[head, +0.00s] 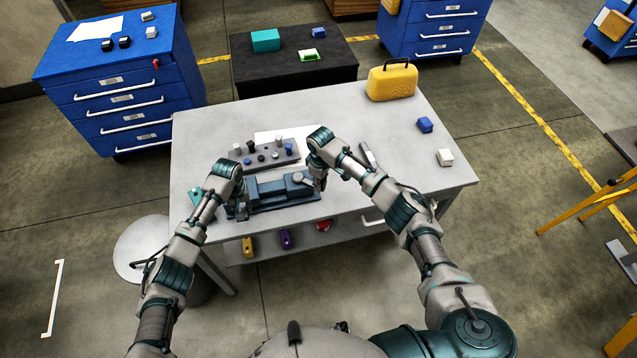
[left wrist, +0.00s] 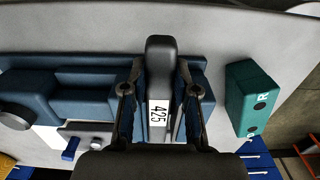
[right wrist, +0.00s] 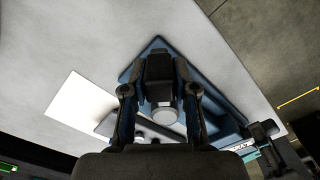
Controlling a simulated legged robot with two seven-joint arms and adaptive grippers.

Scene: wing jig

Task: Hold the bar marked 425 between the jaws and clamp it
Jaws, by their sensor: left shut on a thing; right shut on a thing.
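The dark bar marked 425 (left wrist: 158,105) stands out between the fingers of my left gripper (left wrist: 157,90), its white label facing the camera. My left gripper is shut on it at the left end of the blue vise (left wrist: 85,80). Blue vise parts show on both sides of the bar; whether the jaws touch it I cannot tell. In the head view the vise (head: 272,190) lies near the table's front edge. My right gripper (right wrist: 160,85) is shut on a dark handle piece (right wrist: 159,68) at the vise's right end. A round light knob (right wrist: 163,115) shows beside it.
A teal block (left wrist: 253,98) lies by the vise's left end. A grey tray (head: 278,163) with several small pieces is behind the vise. The table's right part is mostly clear.

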